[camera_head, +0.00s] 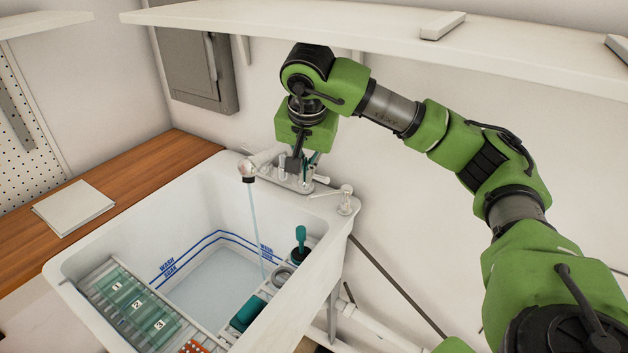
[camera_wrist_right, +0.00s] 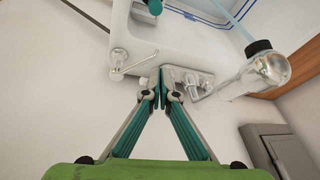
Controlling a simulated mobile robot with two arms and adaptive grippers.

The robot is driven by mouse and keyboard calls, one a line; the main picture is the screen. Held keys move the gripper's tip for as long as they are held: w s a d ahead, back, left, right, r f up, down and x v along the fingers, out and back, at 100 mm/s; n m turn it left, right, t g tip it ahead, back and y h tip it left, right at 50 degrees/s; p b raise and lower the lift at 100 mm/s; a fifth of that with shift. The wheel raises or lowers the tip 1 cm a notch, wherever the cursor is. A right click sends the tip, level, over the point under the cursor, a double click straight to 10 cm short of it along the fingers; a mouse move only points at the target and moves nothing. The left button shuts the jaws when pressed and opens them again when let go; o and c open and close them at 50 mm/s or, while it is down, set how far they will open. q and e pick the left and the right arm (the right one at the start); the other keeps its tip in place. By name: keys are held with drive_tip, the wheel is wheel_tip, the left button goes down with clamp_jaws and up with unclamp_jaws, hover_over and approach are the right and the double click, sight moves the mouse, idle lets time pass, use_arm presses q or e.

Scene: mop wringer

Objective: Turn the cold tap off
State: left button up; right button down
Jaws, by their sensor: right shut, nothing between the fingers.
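The white sink (camera_head: 205,190) has a chrome tap (camera_head: 290,180) on its back rim. A thin stream of water (camera_head: 255,225) falls from the spout (camera_head: 248,170) into the basin. My right gripper (camera_head: 309,172) comes down over the tap's right end and hides part of it. In the right wrist view its fingers (camera_wrist_right: 166,90) are together and empty, beside the tap base (camera_wrist_right: 201,84); contact cannot be told. The spout (camera_wrist_right: 262,72) is large at right there. Which handle is the cold one cannot be read. My left gripper is out of view.
A separate lever fitting (camera_head: 346,199) stands on the sink's back right corner. A white shelf (camera_head: 390,35) runs above my right arm. Numbered green compartments (camera_head: 130,305) and a teal-handled tool (camera_head: 300,240) occupy the sink's front and right side. A wooden counter (camera_head: 150,165) lies left.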

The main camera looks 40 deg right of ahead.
sight(314, 177)
drive_tip(key=w+d+f+n+h, duration=0.1)
drive_tip(key=f+n, duration=0.1)
drive_tip(key=n, duration=0.1)
drive_tip(key=w+d+f+n+t+h, duration=0.1)
drive_tip(key=d+f+n, duration=0.1)
drive_tip(key=n, duration=0.2)
drive_tip(key=w+d+f+n, duration=0.1)
drive_tip(key=w+f+n, duration=0.1)
drive_tip(key=n, duration=0.1)
drive_tip(key=shift+d+n+h, duration=0.15)
drive_tip(key=shift+n+h, duration=0.15)
drive_tip(key=shift+h, duration=0.1)
drive_tip(key=shift+w+d+f, duration=0.1)
drive_tip(key=shift+d+f, duration=0.1)
drive_tip(key=shift+d, duration=0.25)
